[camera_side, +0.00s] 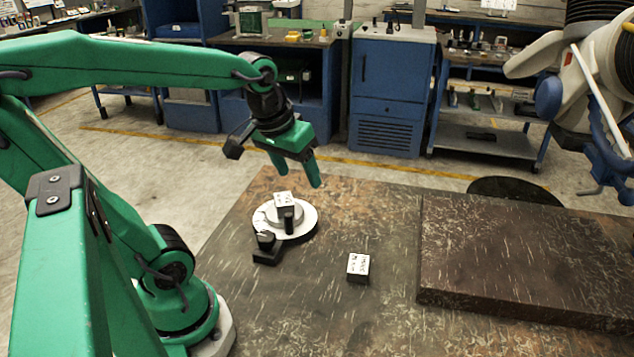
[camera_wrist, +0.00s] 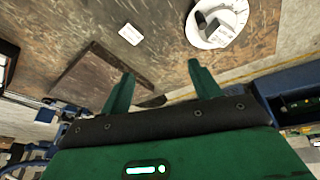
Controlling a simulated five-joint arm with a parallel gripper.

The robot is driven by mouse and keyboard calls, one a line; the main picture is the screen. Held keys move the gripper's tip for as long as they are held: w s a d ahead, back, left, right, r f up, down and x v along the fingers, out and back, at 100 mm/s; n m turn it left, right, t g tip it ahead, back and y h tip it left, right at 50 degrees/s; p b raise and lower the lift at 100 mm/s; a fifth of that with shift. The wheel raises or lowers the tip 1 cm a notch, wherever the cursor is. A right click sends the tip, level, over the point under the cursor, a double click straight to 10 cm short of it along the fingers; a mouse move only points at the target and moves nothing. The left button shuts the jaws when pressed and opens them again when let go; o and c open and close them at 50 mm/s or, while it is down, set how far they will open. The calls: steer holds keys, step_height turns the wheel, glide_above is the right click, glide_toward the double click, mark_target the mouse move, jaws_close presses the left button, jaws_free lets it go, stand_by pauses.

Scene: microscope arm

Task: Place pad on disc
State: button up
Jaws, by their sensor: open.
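A white round disc (camera_side: 309,217) sits on the dark table, with a raised round middle. A small block with a marked white top (camera_side: 284,199) is at the disc's middle, and a dark upright part is just below it. A similar white-topped pad (camera_side: 358,264) lies on the bare table to the right of the disc. In the wrist view the table pad (camera_wrist: 130,34) is at upper left and the disc (camera_wrist: 231,8) at upper right. My gripper (camera_side: 300,177) is open and empty, above and behind the disc. Its two spread fingers (camera_wrist: 160,70) show in the wrist view.
A black bracket (camera_side: 268,250) stands at the disc's front left edge. A thick brown slab (camera_side: 530,255) rises on the table's right side. The table between pad and disc is clear. Another machine (camera_side: 590,90) hangs at upper right, and blue cabinets (camera_side: 388,85) stand behind.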

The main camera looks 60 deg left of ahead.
steer(key=s+d+m+t, duration=0.1)
steer(key=s+d+m, duration=0.3)
steer(key=d, duration=0.1)
steer(key=shift+t+h, duration=0.3)
steer(key=shift+h, duration=0.1)
steer(key=shift+r, duration=0.1)
stand_by(0.8)
